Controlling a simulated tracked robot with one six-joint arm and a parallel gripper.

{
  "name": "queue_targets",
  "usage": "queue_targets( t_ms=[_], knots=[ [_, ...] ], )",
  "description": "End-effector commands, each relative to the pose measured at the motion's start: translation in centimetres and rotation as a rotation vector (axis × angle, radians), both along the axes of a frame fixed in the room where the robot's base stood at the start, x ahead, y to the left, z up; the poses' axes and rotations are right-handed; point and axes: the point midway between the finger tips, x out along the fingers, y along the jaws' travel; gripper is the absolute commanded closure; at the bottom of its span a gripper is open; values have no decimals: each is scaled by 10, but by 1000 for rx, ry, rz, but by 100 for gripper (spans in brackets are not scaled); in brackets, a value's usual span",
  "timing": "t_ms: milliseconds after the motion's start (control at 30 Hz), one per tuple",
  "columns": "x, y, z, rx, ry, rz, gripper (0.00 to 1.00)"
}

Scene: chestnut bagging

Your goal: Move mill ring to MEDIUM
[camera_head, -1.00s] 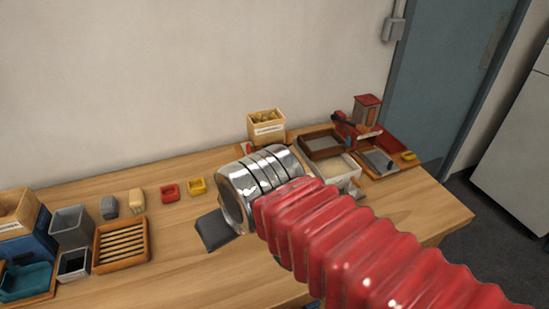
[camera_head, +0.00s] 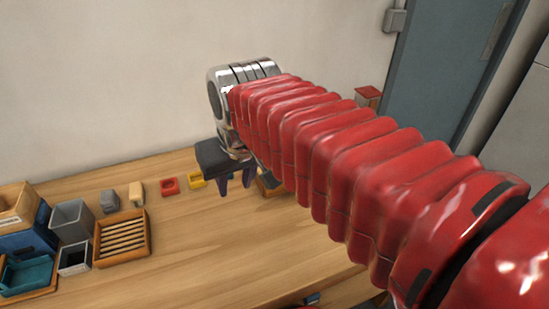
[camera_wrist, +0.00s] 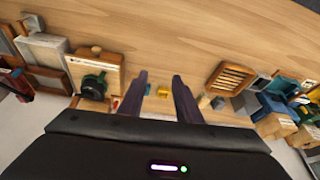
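A dark green and black round part (camera_wrist: 94,85) sits on a light wooden block or board in the wrist view; it may be the mill ring. It lies left of my fingers and apart from them. No setting mark or MEDIUM label is readable. In the head view, a wooden edge (camera_head: 268,184) shows just right of my fingers, mostly hidden by my arm. My gripper (camera_head: 235,190) points down above the table, its two dark purple fingers apart and nothing between them. It also shows in the wrist view (camera_wrist: 160,77).
At the left stand a slatted wooden tray (camera_head: 122,262), a grey bin (camera_head: 72,220) and a teal container (camera_head: 26,272). A red piece (camera_head: 169,184) and a yellow piece (camera_head: 196,180) lie near the wall. The middle of the table is clear. My arm hides the right side.

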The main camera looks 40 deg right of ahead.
Motion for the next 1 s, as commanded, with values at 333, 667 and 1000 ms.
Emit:
queue_targets(
  t_ms=[333, 667, 1000],
  knots=[
    [54, -59, 22, 36, 132, -172, 69],
    [97, -128, 25, 80, 251, -330, 69],
    [120, -185, 17, 120, 339, -449, 69]
  ],
)
